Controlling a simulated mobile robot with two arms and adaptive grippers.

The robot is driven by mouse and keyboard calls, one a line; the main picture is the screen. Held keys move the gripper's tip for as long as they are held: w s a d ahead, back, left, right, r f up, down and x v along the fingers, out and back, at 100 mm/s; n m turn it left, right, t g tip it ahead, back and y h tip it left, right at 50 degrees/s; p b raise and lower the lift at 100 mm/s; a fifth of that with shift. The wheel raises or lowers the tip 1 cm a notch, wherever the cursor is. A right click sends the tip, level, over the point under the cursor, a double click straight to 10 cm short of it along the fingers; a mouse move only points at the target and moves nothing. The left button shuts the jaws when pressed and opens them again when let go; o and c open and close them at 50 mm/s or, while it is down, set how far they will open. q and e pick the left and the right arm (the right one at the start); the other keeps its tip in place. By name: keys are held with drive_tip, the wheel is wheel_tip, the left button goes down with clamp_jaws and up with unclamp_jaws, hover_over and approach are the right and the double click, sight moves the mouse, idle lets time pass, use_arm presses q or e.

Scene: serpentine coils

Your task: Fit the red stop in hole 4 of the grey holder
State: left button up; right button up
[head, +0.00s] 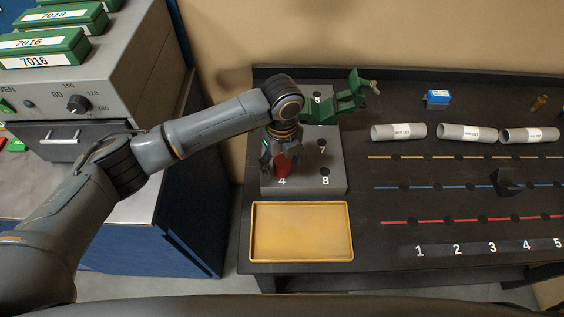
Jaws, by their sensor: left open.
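The grey holder (338,160) stands at the left end of the dark bench, with numbers beside its holes. The red stop (283,169) is upright at hole 4, in the holder's front left corner, just behind the painted 4. I cannot tell how deep it sits, as hole 4 itself is hidden. My left gripper (281,157) points down at the red stop, open, with its fingers around or just above the stop's top. My left arm hides the holder's back left part. Holes 7 and 8 show on the right, with nothing in them. My right gripper is out of view.
An empty yellow tray (301,259) lies in front of the holder. A green clamp-like part (338,104) stands at the holder's back. White-labelled grey tubes (398,131), a blue box (437,97) and a black block (509,181) are to the right. An oven cabinet (100,93) stands left.

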use_arm(q)
wheel_tip(320, 180, up, 11)
drive_tip(key=shift+r, duration=0.2)
